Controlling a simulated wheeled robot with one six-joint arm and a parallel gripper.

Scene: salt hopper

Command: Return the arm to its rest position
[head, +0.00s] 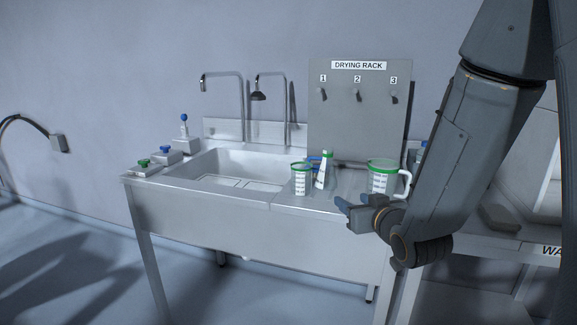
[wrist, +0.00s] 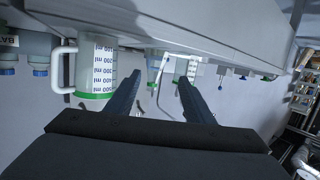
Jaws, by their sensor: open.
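My arm comes down from the upper right in the head view. My gripper (head: 352,208) is at its lower end, in front of the sink unit's right front edge. The two fingers also show in the wrist view (wrist: 158,92), spread apart with nothing between them. The wrist view is upside down. A large measuring jug (head: 382,180) with a green rim and white handle stands on the counter just behind my gripper, and it also shows in the wrist view (wrist: 96,70). It appears apart from the fingers.
A smaller green-rimmed beaker (head: 301,180) and a white green-topped vessel (head: 323,172) stand beside the sink basin (head: 235,168). A drying rack board (head: 357,105) with three pegs rises behind. Taps (head: 240,90) stand at the back. Another counter (head: 490,243) lies right. Floor at left is clear.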

